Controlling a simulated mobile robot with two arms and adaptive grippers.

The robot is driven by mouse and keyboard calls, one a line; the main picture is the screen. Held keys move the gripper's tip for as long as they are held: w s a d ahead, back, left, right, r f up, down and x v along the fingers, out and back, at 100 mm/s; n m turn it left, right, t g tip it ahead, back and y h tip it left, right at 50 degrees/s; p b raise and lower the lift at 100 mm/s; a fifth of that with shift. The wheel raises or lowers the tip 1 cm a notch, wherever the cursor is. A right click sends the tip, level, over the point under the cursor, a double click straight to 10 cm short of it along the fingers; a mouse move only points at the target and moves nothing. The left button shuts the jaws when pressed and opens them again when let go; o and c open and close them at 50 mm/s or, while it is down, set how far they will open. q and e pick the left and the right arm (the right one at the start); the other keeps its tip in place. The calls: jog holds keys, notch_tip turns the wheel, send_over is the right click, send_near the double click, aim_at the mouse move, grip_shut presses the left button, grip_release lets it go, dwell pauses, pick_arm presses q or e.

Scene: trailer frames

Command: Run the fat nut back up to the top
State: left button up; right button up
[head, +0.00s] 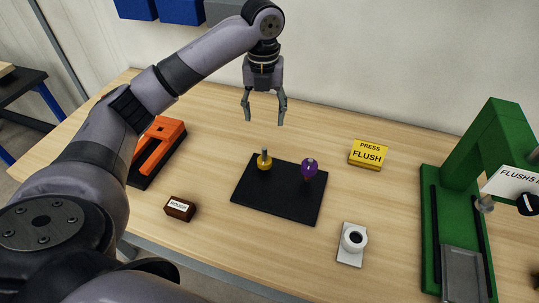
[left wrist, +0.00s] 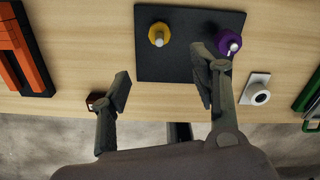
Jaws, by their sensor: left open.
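A black base plate (head: 275,205) lies on the wooden bench and carries two upright studs. The left stud has a yellow nut (head: 265,164) low on it, with bare metal above. The right stud has a purple nut (head: 308,171), with only a short metal tip above. Both nuts also show in the left wrist view, yellow (left wrist: 158,36) and purple (left wrist: 226,43). Which nut is fatter is hard to tell. My left gripper (head: 264,121) is open, empty and pointing down, apart from both nuts. In the left wrist view its right finger passes close beside the purple nut in the picture.
An orange and black device (head: 160,146) and a small brown "ROUGH" block (head: 180,208) stand left. A yellow "PRESS FLUSH" block (head: 368,155), a white ring piece (head: 353,240) and a green press frame (head: 456,180) stand right. Bare bench surrounds the plate.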

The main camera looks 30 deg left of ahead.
aim_at(264, 159)
pick_arm(q)
notch_tip(264, 159, down, 17)
jog(key=p, duration=0.3)
jog(key=shift+s, duration=0.1)
pick_arm(e)
jog(key=r, duration=0.1)
jog(key=s+r, duration=0.1)
jog(key=r, duration=0.1)
jog(key=shift+d+r, duration=0.15)
jog(key=shift+d, duration=0.05)
pick_arm(q)
jog(key=c, duration=1.1)
jog(key=shift+c, duration=0.2)
jog(key=shift+p, duration=0.35)
pick_arm(e)
jog(key=shift+r, duration=0.15)
